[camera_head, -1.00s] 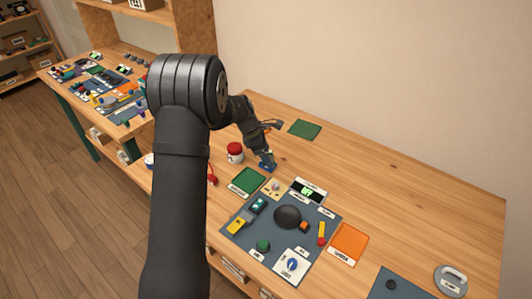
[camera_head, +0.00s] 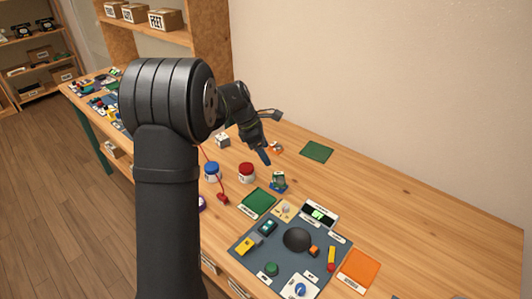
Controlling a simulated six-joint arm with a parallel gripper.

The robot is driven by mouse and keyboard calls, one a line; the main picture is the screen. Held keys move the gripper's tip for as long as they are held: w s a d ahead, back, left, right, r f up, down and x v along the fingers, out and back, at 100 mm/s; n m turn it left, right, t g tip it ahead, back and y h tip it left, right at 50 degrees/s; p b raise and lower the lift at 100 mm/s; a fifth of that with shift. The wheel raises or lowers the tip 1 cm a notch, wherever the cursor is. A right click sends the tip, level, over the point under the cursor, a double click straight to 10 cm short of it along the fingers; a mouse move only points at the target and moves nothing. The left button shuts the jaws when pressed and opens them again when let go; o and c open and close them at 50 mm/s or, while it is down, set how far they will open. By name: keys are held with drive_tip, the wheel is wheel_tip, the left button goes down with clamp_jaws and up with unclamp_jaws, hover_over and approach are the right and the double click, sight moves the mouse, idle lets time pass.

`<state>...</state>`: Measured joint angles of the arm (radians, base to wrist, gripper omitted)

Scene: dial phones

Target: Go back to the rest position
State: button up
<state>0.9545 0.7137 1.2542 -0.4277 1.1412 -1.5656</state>
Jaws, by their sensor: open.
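My gripper (camera_head: 264,156) is small in the head camera view, past the bend of my black arm. It points down over the table (camera_head: 425,215), and its fingers look narrow from this angle. It is open, with nothing seen between the fingers. My large upper arm fills the left middle and hides part of the table.
A red-topped jar (camera_head: 246,172) and a blue-topped jar (camera_head: 212,171) stand left of the gripper. A grey mat (camera_head: 247,262) with several parts lies in front, beside an orange mat (camera_head: 358,270). Green mats (camera_head: 317,151) lie flat. The table's right side is bare.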

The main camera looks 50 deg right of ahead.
sight(280, 176)
drive_tip(key=x, duration=1.2)
drive_tip(key=shift+r, duration=1.7)
